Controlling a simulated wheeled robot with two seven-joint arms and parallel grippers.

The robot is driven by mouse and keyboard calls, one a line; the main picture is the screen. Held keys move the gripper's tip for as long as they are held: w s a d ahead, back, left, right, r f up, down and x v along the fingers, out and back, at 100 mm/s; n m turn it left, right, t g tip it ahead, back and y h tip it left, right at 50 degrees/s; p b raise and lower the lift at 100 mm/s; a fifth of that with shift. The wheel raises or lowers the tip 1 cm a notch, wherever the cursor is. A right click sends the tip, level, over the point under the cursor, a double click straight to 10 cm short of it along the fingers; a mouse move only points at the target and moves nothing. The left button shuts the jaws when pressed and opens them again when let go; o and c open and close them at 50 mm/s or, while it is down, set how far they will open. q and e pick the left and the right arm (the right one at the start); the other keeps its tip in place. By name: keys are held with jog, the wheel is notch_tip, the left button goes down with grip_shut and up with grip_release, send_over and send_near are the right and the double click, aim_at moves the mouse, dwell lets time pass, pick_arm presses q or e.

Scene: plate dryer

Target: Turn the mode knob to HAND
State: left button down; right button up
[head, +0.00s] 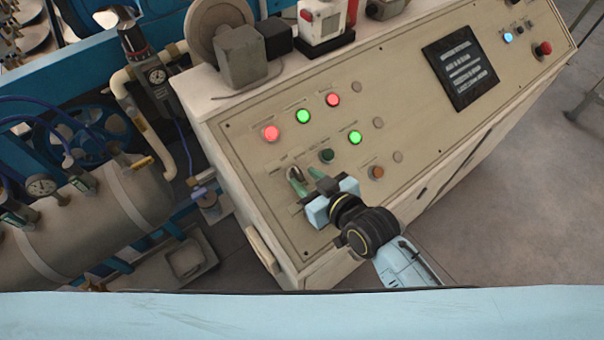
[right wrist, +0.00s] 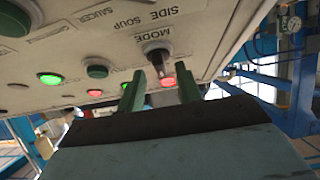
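The mode knob (right wrist: 157,58) is a dark selector on a pale metal base in the right wrist view, beside the printed word MODE. In the head view the knob (head: 296,173) shows small at the lower left of the panel, partly covered by my gripper. My right gripper (head: 304,178) is over the panel with its green fingers apart. In the right wrist view the gripper (right wrist: 160,76) is open and the knob lies between and just beyond the fingertips; contact cannot be told. The knob's pointing direction and the HAND mark are not readable. My left gripper is not in view.
The beige control panel (head: 412,100) carries several red and green lamps, a dark green button (head: 326,156) close to my gripper, and a black screen (head: 460,73). A tank (head: 95,220) and pipes stand to the left. Open floor (head: 500,220) lies to the right.

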aim_at(298, 174)
jog(key=shift+x, duration=1.2)
jog(key=shift+c, duration=0.4)
jog(key=c, duration=0.5)
jog(key=shift+d+n, duration=0.1)
jog(key=shift+n, duration=0.2)
jog(key=shift+c, duration=0.2)
jog(key=shift+w+d+n+g+y, duration=0.1)
jog(key=shift+n+g+y, duration=0.5)
jog(key=shift+n, duration=0.4)
jog(key=shift+w+f+n+g+y+b, duration=0.1)
jog(key=shift+n+g+y+b, duration=0.2)
jog(key=shift+n+g+b, duration=0.55)
jog(key=n+g+y+b, duration=0.1)
jog(key=n, duration=0.2)
jog(key=shift+b, duration=0.4)
jog(key=shift+n+g+b, duration=0.95)
jog(key=shift+n+b, duration=0.7)
jog(key=shift+b, duration=0.25)
jog(key=shift+y, duration=0.3)
